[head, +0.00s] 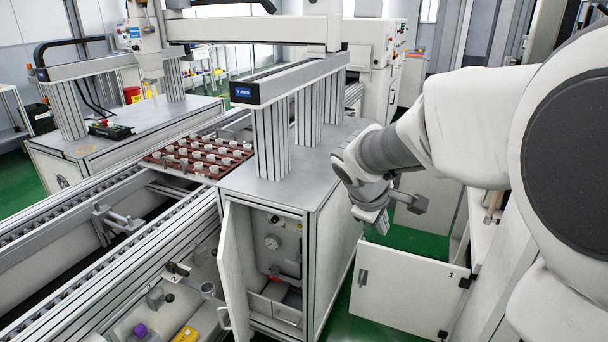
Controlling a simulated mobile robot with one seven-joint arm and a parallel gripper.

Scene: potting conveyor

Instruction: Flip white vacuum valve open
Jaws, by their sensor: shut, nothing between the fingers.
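My gripper (376,220) hangs at the end of my white arm, right of the grey cabinet (335,215), pointing down. Its fingers are small in the picture and shut, with nothing seen between them. The cabinet's front is open and shows a round white dial-like part (272,242) on the inner panel and a small red part (281,279) lower down. My gripper is outside this opening, apart from these parts. I cannot tell which fitting is the white vacuum valve; it may be hidden or too small to make out.
A narrow cabinet door (234,270) stands open at the left of the opening. A white door marked 1 (400,298) stands open below my gripper. A conveyor rail (110,265) runs at left, with a red-brown tray of pots (153,161). A purple knob (140,330) is at bottom left.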

